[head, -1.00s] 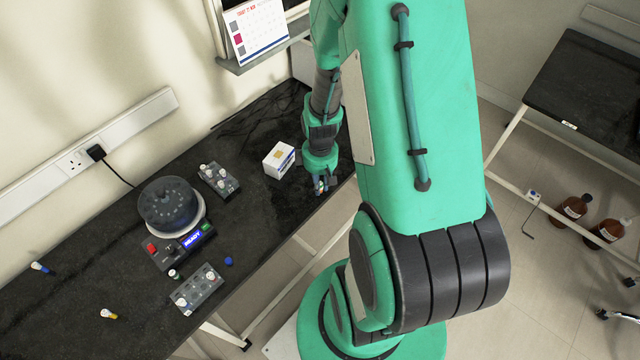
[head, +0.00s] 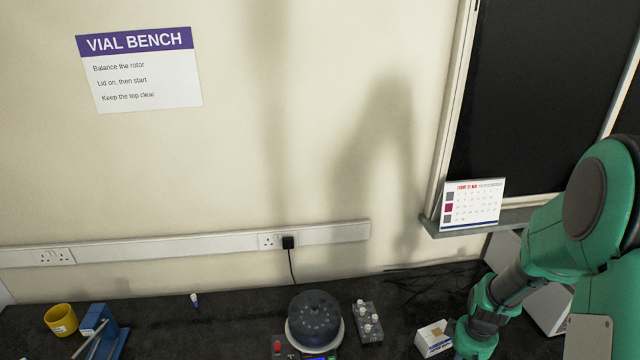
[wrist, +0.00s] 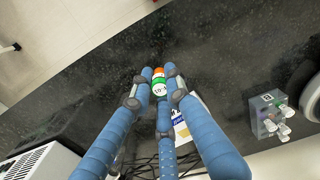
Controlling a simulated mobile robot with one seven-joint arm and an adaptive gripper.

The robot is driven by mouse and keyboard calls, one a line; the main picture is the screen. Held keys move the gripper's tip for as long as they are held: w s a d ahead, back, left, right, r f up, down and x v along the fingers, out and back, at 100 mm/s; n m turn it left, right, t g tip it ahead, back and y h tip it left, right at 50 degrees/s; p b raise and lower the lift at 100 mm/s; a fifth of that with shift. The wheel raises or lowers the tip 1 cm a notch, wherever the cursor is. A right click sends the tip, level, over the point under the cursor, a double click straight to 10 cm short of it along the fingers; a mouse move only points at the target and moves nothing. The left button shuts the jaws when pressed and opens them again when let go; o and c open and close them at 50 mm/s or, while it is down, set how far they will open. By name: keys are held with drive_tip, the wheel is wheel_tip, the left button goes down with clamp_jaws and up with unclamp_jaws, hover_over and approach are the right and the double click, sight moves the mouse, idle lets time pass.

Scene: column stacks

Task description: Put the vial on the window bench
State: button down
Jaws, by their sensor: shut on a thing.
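In the wrist view my gripper (wrist: 160,84) has its blue fingers closed around a vial (wrist: 160,90). The vial shows a white top with dark print, a green ring and an orange part. The black bench top (wrist: 120,70) lies below it. In the head view my arm reaches down at the lower right, and the fingertips and held vial are out of frame. No bench there is labelled as the window bench. The dark window (head: 540,90) has a sill (head: 430,227) above the black bench (head: 240,315).
A white box (head: 433,338) stands left of my wrist. Further left are a rack (head: 368,326) with white-capped vials, a round dark-lidded centrifuge (head: 314,315), a blue-capped vial (head: 195,300), a blue stand (head: 110,333) and a yellow cup (head: 61,319). A calendar (head: 472,205) stands on the sill.

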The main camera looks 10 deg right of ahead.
drive_tip(key=w+a+r, duration=0.1)
drive_tip(key=w, duration=0.2)
drive_tip(key=w+a+r, duration=0.1)
drive_tip(key=w+r, duration=0.1)
drive_tip(key=w, duration=0.2)
drive_tip(key=w+a+r, duration=0.1)
drive_tip(key=w, duration=0.3)
drive_tip(key=shift+w+a+r, duration=0.2)
drive_tip(key=shift+w+a, duration=0.05)
drive_tip(key=shift+a, duration=0.05)
drive_tip(key=w+a+r, duration=0.7)
drive_tip(key=w+a, duration=0.3)
drive_tip(key=w+a+r, duration=0.6)
drive_tip(key=w+a, duration=0.5)
drive_tip(key=shift+r, duration=0.35)
drive_tip(key=s+d+f+m, duration=0.1)
drive_tip(key=d+f, duration=0.2)
drive_tip(key=f, duration=0.3)
drive_tip(key=s+d+f+m, duration=0.2)
drive_tip(key=d+f, duration=0.2)
drive_tip(key=f, duration=0.3)
drive_tip(key=shift+s+f, duration=0.15)
drive_tip(key=shift+s, duration=0.05)
